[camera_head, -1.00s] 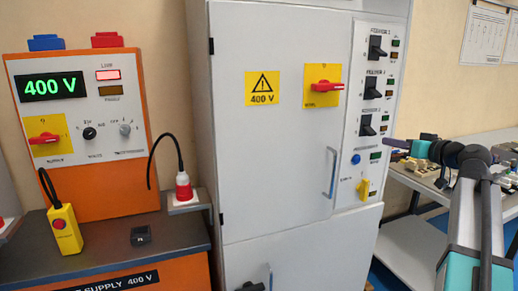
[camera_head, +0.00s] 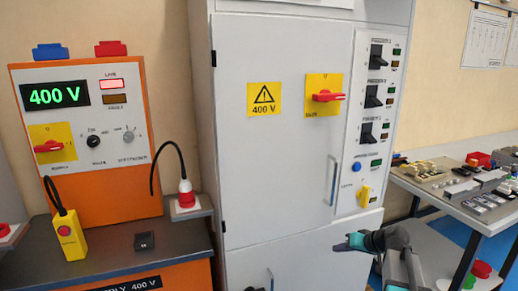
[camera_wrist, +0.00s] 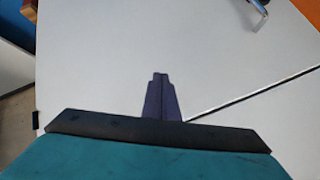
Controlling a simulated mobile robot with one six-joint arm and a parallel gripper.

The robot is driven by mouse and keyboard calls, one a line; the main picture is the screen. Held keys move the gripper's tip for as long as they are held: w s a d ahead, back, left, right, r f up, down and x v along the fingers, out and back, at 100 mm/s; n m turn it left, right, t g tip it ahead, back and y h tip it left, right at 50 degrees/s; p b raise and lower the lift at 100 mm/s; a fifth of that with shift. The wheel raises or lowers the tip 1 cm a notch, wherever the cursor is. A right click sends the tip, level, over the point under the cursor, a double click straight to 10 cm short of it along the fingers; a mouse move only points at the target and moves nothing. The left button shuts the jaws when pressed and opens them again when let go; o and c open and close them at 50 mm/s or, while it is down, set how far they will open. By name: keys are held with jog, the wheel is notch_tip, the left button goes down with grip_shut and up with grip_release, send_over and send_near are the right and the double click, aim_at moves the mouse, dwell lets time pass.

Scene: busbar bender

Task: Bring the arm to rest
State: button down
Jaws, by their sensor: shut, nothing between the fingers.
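My gripper (camera_head: 343,243) is in the lower right of the head view, in front of the lower part of the grey cabinet (camera_head: 275,160). It points left and its fingers are together with nothing between them. In the wrist view, the closed fingers (camera_wrist: 160,97) stand against the plain cabinet front, by a dark panel seam. I cannot tell the exact gap between fingertips and cabinet. My arm is folded low, below the yellow switch (camera_head: 364,196) on the cabinet's control strip.
A cabinet door handle (camera_head: 334,182) is just above my gripper; it also shows in the wrist view (camera_wrist: 259,8). A table with parts (camera_head: 482,213) stands at the right. An orange 400 V supply (camera_head: 100,195) with a yellow pendant (camera_head: 70,236) is at the left.

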jog(key=s+a+f+g+p, duration=0.1)
jog(key=s+a+f+g, duration=0.1)
jog(key=s+a+f, duration=0.35)
jog(key=s+a+f+g+h+p, duration=0.1)
jog(key=s+a+f+g, duration=0.1)
jog(key=s+f, duration=0.65)
jog(key=s+a+f+g+p, duration=0.1)
jog(key=s+a+f+g, duration=0.25)
jog(key=f, duration=0.65)
jog(key=s+f+g+h, duration=0.1)
jog(key=s+f, duration=0.3)
jog(key=s, duration=0.5)
jog(key=s+a+f+g+h+p, duration=0.1)
jog(key=s+f, duration=0.3)
jog(key=s, duration=0.6)
jog(key=s+a+f+g+h+p, duration=0.1)
jog(key=s+f+g+h, duration=0.1)
jog(key=s, duration=0.8)
notch_tip(320, 180, down, 3)
jog(key=shift+s+r+g, duration=0.1)
jog(key=shift+s+g, duration=0.1)
jog(key=shift+g, duration=0.65)
